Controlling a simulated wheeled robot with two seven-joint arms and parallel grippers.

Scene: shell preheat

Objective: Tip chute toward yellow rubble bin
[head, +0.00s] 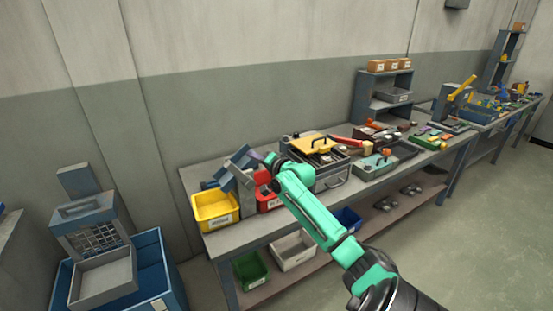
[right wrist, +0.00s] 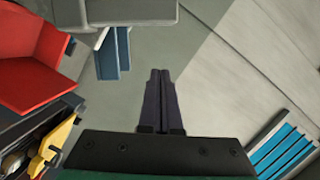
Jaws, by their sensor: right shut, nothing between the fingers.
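The chute (head: 240,160) is a tilted grey-blue piece at the left end of the workbench. It stands behind and between the yellow rubble bin (head: 213,211) and a red bin (head: 268,203). My right gripper (head: 257,156) is just right of the chute's upper part, above the red bin. In the right wrist view its dark fingers (right wrist: 160,73) are shut together with nothing between them. A grey and blue part (right wrist: 113,48), possibly of the chute, lies ahead and left of the fingertips. I cannot tell whether they touch. My left gripper is not in view.
A box with a yellow lid (head: 312,144) and a grey-green case (head: 374,165) sit right of my gripper on the workbench (head: 220,243). A blue crate (head: 152,262) stands on the floor at left. Green and white bins (head: 292,250) are below the bench.

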